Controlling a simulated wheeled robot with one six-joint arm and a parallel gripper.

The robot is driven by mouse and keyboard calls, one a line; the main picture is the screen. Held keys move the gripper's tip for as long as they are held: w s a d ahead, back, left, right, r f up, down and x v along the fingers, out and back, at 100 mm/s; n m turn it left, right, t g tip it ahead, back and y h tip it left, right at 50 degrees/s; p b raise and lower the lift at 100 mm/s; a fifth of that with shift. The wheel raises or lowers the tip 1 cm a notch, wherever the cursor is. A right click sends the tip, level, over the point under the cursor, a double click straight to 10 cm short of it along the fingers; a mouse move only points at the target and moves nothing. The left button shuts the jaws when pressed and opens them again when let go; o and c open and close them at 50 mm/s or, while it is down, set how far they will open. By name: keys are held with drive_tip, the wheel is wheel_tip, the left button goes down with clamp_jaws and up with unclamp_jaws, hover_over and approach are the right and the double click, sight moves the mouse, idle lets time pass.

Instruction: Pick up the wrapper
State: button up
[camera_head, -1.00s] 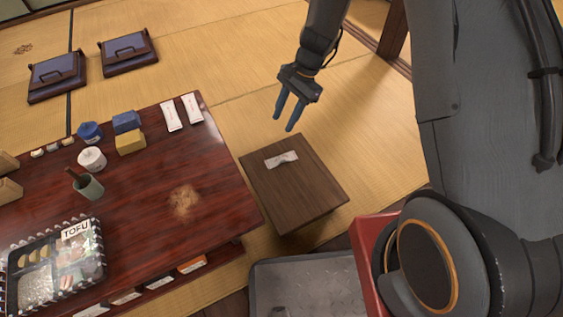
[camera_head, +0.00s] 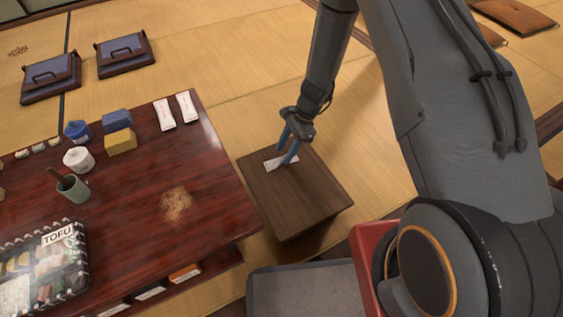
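A small white wrapper (camera_head: 272,165) lies on top of the small brown wooden stand (camera_head: 290,205) to the right of the dark red table. My gripper (camera_head: 286,154) points down over the wrapper, with its two blue fingers apart. One finger crosses in front of the wrapper and hides part of it. I cannot tell whether the fingertips touch the wrapper or the stand top.
The low red table (camera_head: 190,150) holds two white packets (camera_head: 175,109), a yellow block (camera_head: 121,141), a white roll (camera_head: 79,159), a cup (camera_head: 73,188), a tofu tray (camera_head: 57,236) and brown crumbs (camera_head: 176,205). A grey tray (camera_head: 300,291) lies in front of the stand.

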drive_tip(key=shift+x, duration=1.05)
clamp_jaws()
